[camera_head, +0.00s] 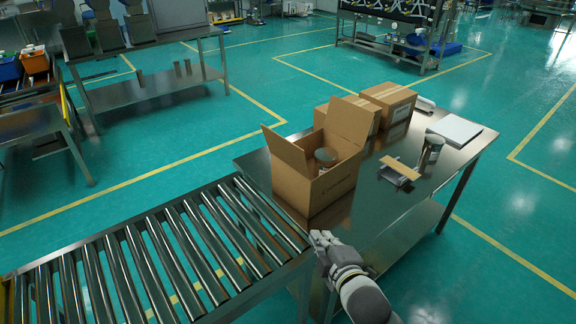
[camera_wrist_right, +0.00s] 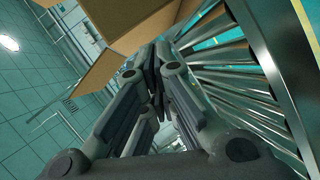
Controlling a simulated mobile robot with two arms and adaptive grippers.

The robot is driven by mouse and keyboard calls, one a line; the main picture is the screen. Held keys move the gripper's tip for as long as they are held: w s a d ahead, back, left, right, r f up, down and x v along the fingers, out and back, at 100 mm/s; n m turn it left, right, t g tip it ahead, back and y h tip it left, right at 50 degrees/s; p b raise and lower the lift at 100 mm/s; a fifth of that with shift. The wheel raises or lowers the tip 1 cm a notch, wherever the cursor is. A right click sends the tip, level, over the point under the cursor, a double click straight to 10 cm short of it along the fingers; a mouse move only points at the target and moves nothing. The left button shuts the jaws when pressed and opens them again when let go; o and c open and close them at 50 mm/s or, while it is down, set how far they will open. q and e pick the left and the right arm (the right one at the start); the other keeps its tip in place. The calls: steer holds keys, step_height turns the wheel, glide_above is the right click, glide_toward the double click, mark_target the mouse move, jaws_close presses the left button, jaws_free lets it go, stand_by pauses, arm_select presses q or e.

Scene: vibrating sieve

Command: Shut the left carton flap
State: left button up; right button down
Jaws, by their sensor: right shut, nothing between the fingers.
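An open brown carton (camera_head: 305,190) stands on the steel table. Its left flap (camera_head: 285,153) stands up and leans outward to the left. A large flap (camera_head: 349,121) stands up at its far side. A round metal container (camera_head: 325,157) shows inside. My right gripper (camera_head: 324,238) is shut and empty, low in front of the carton near the roller conveyor's end, apart from the left flap. In the right wrist view its fingers (camera_wrist_right: 155,75) are together, with brown cardboard (camera_wrist_right: 104,66) beyond them. My left gripper is not in view.
A roller conveyor (camera_head: 165,250) adjoins the table (camera_head: 375,205) on the left. Closed cartons (camera_head: 388,101) stand behind the open one. A small stand with a wooden strip (camera_head: 401,168), a metal canister (camera_head: 431,152) and a white slab (camera_head: 455,130) are to the right.

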steer(key=w+a+r+n+t+y, duration=0.1)
steer(key=a+r+n+y, duration=0.15)
steer(key=r+n, duration=0.3)
steer(key=w+a+r+n+t+y, duration=0.2)
steer(key=a+r+n, duration=0.2)
steer(key=r, duration=0.3)
steer(key=w+a+r+p, duration=0.1)
steer(key=w+p, duration=0.1)
steer(key=w, duration=0.9)
steer(key=shift+w+a+p, duration=0.2)
steer(key=shift+p, duration=0.1)
steer(key=shift+r+m, duration=0.15)
steer(key=shift+m, duration=0.2)
